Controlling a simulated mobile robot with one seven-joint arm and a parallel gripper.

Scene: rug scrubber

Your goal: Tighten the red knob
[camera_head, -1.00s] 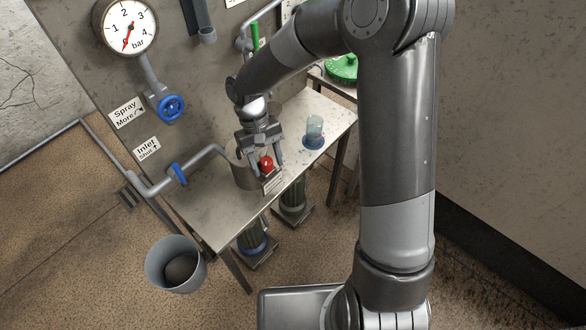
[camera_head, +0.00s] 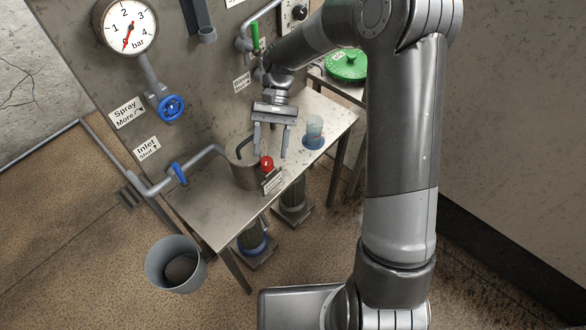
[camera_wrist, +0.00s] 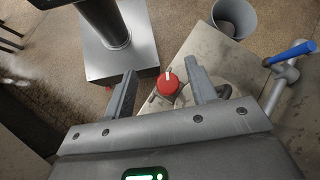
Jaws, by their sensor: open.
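The red knob (camera_head: 267,163) sits at the front of a metal cylinder (camera_head: 243,170) on the bench, above a small label. In the wrist view the red knob (camera_wrist: 168,84) has a pale bar across its top and shows between the fingers, beyond their tips. My gripper (camera_head: 271,152) is open and empty, with its fingers pointing down. In the head view it is up and to the right of the knob. The gripper (camera_wrist: 160,85) also shows in the wrist view, with a wide gap between its fingers. It does not appear to touch the knob.
A clear cup with a blue base (camera_head: 313,134) stands on the bench (camera_head: 213,217) to the right. A pipe with a blue valve handle (camera_head: 179,174) runs to the left. A grey bucket (camera_head: 176,264) is on the floor. A green round lid (camera_head: 347,66) is behind.

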